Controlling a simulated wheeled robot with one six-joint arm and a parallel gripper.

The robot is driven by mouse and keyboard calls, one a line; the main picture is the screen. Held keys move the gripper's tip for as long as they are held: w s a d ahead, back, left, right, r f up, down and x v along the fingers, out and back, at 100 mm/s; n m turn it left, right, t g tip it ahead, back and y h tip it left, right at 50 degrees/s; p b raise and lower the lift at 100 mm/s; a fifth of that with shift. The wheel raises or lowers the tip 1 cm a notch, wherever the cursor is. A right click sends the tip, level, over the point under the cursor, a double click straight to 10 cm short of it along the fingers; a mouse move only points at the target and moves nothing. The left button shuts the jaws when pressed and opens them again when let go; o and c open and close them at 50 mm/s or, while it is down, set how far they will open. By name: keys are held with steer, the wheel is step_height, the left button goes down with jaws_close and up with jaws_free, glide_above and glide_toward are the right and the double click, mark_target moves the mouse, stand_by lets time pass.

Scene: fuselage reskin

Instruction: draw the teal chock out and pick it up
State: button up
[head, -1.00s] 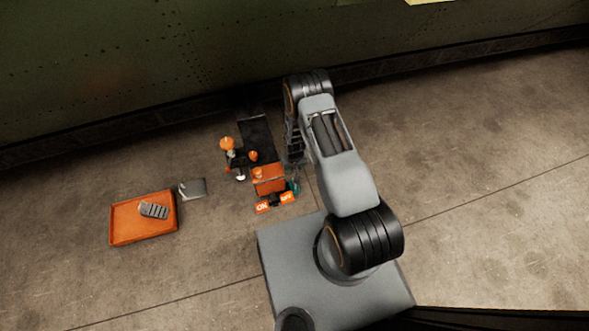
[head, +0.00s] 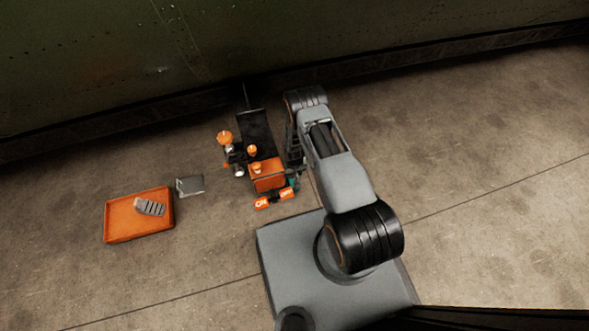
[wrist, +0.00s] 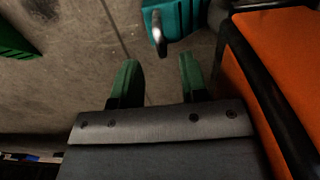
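The teal chock (wrist: 183,15) is at the top of the wrist view, with a pale metal handle (wrist: 158,36) pointing toward my gripper. In the head view only a small teal part (head: 293,180) shows, at the right side of the orange box (head: 268,177). My gripper (wrist: 159,76) is open and empty. Its two green-tipped fingers stand just short of the handle, which lines up with the gap between them. No contact with the handle shows. In the head view my gripper is mostly hidden among the arm and the black parts.
A large orange block with a black edge (wrist: 290,60) stands close by the right finger. A green object (wrist: 14,40) lies at upper left. An orange tray (head: 120,222) holds a grey ribbed block (head: 150,207); a grey plate (head: 190,186) lies beside it. Floor right of my arm is clear.

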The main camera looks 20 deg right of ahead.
mark_target(287, 184)
steer(key=shift+f+b, duration=0.8)
steer(key=shift+f, duration=1.6)
jaws_close()
